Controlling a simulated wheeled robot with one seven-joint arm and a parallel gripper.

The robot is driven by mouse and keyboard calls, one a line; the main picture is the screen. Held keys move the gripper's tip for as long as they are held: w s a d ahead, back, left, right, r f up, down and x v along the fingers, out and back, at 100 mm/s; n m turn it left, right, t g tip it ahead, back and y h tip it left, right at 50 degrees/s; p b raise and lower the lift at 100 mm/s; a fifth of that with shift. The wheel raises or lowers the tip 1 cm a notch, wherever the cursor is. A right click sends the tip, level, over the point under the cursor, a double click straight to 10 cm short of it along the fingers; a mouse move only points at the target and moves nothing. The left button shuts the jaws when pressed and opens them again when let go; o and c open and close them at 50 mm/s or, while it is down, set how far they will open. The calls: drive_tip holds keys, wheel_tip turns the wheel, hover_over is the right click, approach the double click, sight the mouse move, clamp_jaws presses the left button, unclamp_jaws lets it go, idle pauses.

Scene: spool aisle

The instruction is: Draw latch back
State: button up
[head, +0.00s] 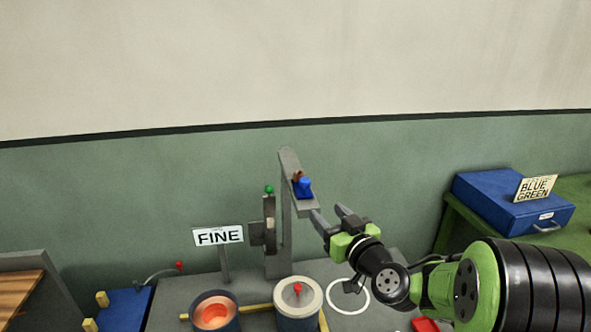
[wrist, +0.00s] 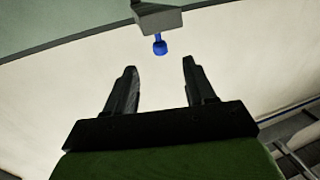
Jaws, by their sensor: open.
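A blue knob (head: 304,187) sits on the grey arm (head: 291,172) at the top of a grey post; a small brown piece is beside it. No part is labelled as the latch, so I cannot tell whether this knob is it. My gripper (head: 328,212) is open and empty, just below and to the right of the knob. In the wrist view the blue knob (wrist: 160,46) hangs from a grey block (wrist: 158,20), ahead of the gap between my open fingers (wrist: 159,68) and apart from them.
Left of the post stand a grey upright with a green knob (head: 269,189) and a FINE sign (head: 218,236). Below are a pot with glowing contents (head: 214,314) and a lidded pot with a red knob (head: 297,289). A blue case (head: 510,203) lies on the green table at right.

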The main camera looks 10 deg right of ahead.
sight(301, 191)
drive_tip(key=p+x, duration=0.2)
drive_tip(key=x, duration=0.3)
drive_tip(key=p+x, duration=0.3)
drive_tip(key=x, duration=0.2)
drive_tip(key=r+p+x, duration=0.1)
drive_tip(key=p+x, duration=0.1)
drive_tip(key=x, duration=0.2)
drive_tip(key=shift+w+d, duration=0.15)
drive_tip(key=shift+w, duration=0.3)
drive_tip(key=shift+w+f, duration=0.1)
drive_tip(key=shift+w, duration=0.15)
drive_tip(key=shift+s, duration=0.1)
clamp_jaws()
